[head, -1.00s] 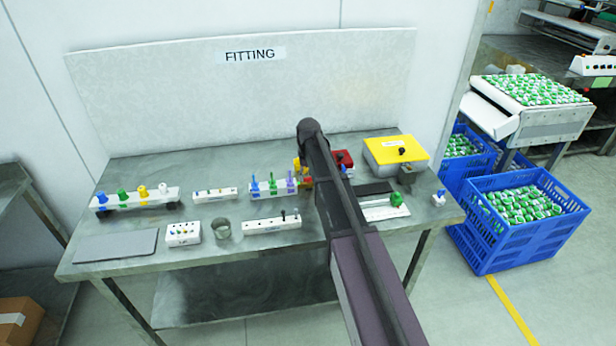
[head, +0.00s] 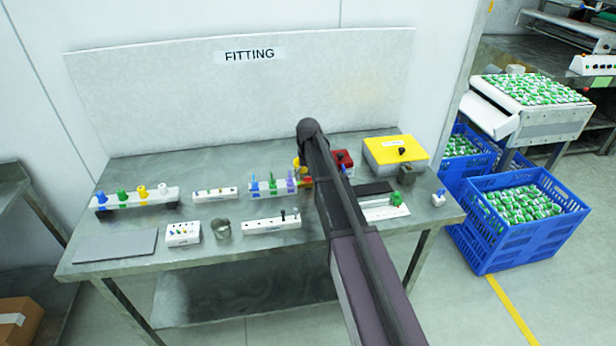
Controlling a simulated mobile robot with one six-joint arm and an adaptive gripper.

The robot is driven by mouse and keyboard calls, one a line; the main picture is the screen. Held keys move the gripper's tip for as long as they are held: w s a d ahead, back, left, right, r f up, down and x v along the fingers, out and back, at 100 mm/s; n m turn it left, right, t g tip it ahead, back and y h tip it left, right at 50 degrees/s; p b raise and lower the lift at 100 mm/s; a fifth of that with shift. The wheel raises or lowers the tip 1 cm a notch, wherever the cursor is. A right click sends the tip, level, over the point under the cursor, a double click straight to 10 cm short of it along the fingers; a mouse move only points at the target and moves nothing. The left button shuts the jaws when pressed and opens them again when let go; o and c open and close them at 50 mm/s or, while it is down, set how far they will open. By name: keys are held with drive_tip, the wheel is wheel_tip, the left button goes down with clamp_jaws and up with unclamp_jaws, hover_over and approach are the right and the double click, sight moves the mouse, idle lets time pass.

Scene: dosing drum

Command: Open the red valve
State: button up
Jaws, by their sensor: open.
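My arm reaches up over the bench and covers its middle. My gripper does not show; the arm hides it or it is too small to make out. A red part with a dark knob (head: 344,158) shows just right of the arm, partly hidden. A small orange-red part (head: 307,182) shows just left of the arm, below a yellow part (head: 299,165). I cannot tell which of these red parts is the valve, or whether it is open or shut.
The bench (head: 120,255) carries racks of coloured pegs (head: 140,198), a metal cup (head: 221,228) and a grey mat (head: 115,245) on the left. A yellow-lidded box (head: 396,150) and a green part (head: 396,199) stand on the right. Blue crates (head: 490,240) stand beside the bench.

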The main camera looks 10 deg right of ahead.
drive_tip(key=shift+n, duration=0.5)
